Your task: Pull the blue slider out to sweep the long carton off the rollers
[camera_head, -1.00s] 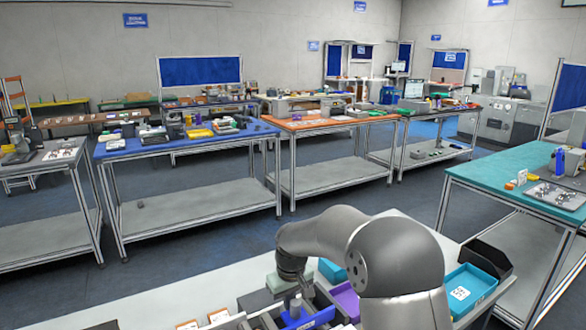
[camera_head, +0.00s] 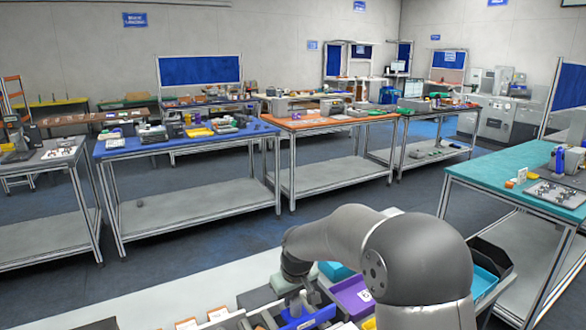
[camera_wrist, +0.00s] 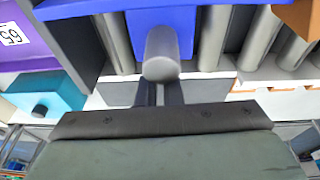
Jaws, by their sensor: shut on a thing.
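The blue slider (camera_wrist: 160,20) fills the top middle of the wrist view, with a grey round-ended handle (camera_wrist: 162,58) pointing toward my gripper. My gripper (camera_wrist: 160,90) is shut on this handle; its two dark fingers show just below the rounded end. Grey rollers (camera_wrist: 213,40) lie on both sides of the slider. A brown piece (camera_wrist: 299,16), possibly the carton, is cut off at the top right corner. In the head view the blue slider (camera_head: 297,321) is at the bottom edge, under my gripper (camera_head: 295,302); the carton cannot be made out there.
A purple bin (camera_head: 352,297) stands right of the slider. A teal bin (camera_head: 484,284) and a black tray (camera_head: 496,262) are farther right, partly behind my arm. The white bench top (camera_head: 190,290) is bare at the left.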

